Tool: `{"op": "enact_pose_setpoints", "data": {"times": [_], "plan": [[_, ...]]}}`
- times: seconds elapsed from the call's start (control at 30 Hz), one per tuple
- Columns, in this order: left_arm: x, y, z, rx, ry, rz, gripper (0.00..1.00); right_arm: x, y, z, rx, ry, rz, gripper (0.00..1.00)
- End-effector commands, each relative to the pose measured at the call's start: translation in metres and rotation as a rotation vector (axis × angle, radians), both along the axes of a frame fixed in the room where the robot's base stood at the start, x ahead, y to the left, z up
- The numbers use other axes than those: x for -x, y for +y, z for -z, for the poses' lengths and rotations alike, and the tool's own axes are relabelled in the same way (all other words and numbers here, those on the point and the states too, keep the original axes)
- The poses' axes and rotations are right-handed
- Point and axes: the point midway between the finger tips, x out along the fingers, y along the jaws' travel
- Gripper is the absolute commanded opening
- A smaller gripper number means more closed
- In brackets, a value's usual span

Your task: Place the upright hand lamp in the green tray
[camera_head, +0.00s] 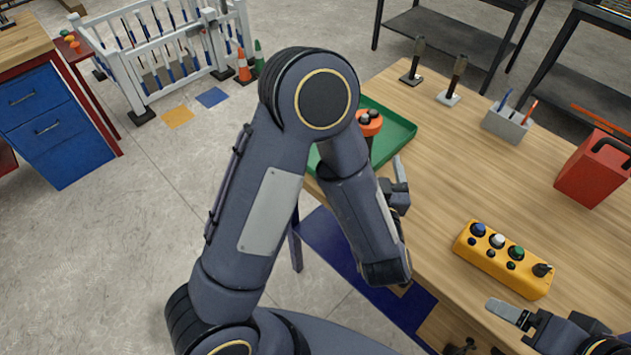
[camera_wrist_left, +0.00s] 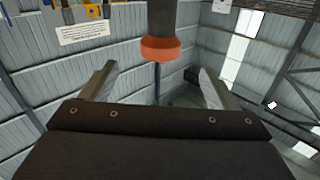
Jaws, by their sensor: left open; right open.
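An upright thing with a round orange top and a dark body, which I take to be the hand lamp (camera_head: 369,123), shows over the green tray (camera_head: 400,132) in the head view. Its lower end is hidden behind my left arm, so I cannot tell what it rests on. My left gripper (camera_head: 398,182) is open, close beside it and partly hidden by the arm. In the left wrist view the orange collar (camera_wrist_left: 161,49) shows beyond and between the two spread fingers, with clear gaps on both sides. My right gripper (camera_head: 515,318) is open at the table's front right.
A yellow button box (camera_head: 503,260) sits on the wooden table (camera_head: 440,170) near my right gripper. A red box (camera_head: 596,170), a grey pen holder (camera_head: 506,124) and two dark upright tools on small bases (camera_head: 413,62) (camera_head: 453,80) stand farther back. The table's middle is clear.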

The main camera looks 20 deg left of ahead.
Motion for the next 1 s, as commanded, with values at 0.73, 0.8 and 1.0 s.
{"op": "enact_pose_setpoints", "data": {"times": [0.73, 0.8, 1.0], "plan": [[0.057, 0.055, -0.078, 0.64, 0.514, 0.631, 0.82, 0.0, 0.0, 0.0, 0.0, 0.0, 0.0, 0.85], [0.091, 0.068, -0.072, 0.641, 0.619, 0.639, 0.82, 0.0, 0.0, 0.0, 0.0, 0.0, 0.0, 0.85], [0.177, 0.099, -0.048, 0.647, 0.875, 0.572, 0.82, 0.0, 0.0, 0.0, 0.0, 0.0, 0.0, 0.85]]}}
